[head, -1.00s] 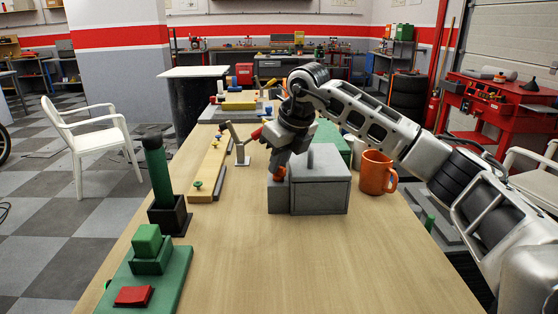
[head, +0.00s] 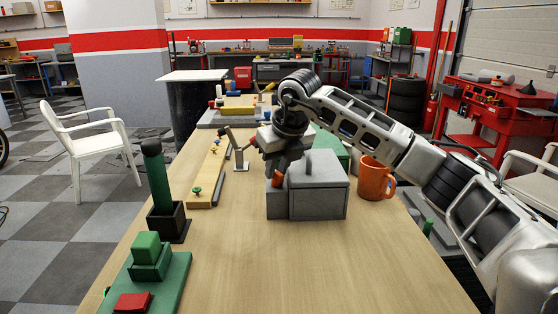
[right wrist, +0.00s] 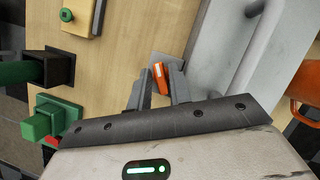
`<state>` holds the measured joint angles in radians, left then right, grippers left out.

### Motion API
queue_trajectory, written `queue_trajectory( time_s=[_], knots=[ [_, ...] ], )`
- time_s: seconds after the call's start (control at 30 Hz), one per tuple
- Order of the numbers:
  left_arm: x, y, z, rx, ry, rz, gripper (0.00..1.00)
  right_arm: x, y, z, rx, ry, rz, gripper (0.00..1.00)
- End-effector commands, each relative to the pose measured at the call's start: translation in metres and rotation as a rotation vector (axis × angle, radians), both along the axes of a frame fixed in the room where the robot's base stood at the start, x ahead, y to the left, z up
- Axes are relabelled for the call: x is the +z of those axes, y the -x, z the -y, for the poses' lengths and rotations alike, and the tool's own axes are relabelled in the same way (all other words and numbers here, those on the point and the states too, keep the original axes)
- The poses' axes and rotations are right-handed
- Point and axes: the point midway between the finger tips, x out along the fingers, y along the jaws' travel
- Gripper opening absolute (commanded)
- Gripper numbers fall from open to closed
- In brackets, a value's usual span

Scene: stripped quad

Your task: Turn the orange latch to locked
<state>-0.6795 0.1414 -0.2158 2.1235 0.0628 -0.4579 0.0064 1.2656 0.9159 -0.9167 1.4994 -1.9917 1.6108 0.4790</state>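The orange latch (head: 277,179) sits on the low grey block (head: 277,204) at the left side of a grey box (head: 319,190). It leans in the head view. In the right wrist view the orange latch (right wrist: 160,74) shows between the fingertips. My right gripper (head: 279,166) is over it, pointing down, and partly hides it. The fingers of the right gripper (right wrist: 160,88) stand apart on either side of the latch, with a small gap showing on the left. Firm contact cannot be made out. My left gripper is not in view.
An orange mug (head: 375,178) stands right of the grey box. A green case (head: 330,145) is behind it. To the left are a yellow board with knobs (head: 209,172), a green post in a black holder (head: 161,190) and a green block base (head: 160,285).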

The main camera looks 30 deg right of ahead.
Motion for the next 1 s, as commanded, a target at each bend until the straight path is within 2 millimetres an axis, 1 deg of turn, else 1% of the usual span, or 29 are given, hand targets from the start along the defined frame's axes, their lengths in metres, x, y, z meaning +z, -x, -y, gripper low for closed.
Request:
queue_trajectory(
  time_s=[0.07, 0.17, 0.27, 0.5, 0.7, 0.83, 1.0],
  knots=[
    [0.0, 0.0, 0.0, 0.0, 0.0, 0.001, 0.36, 0.004, 0.001, 0.0, 0.0, 0.0, 0.001, 0.2],
    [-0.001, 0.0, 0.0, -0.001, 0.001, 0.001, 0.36, 0.015, 0.005, 0.0, 0.001, 0.001, 0.004, 0.2],
    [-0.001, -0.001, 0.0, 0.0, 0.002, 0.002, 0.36, 0.034, 0.013, -0.001, 0.002, 0.0, 0.006, 0.2],
    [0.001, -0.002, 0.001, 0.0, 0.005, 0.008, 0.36, 0.09, 0.036, -0.001, 0.0, -0.001, 0.008, 0.2],
    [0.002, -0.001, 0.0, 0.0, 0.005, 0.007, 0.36, 0.126, 0.052, -0.003, 0.001, 0.0, 0.005, 0.2],
    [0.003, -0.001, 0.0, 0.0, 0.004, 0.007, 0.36, 0.141, 0.058, -0.003, 0.0, 0.0, 0.004, 0.2],
    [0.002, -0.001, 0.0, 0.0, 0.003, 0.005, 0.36, 0.147, 0.061, -0.003, -0.001, 0.0, 0.002, 0.2]
  ],
)
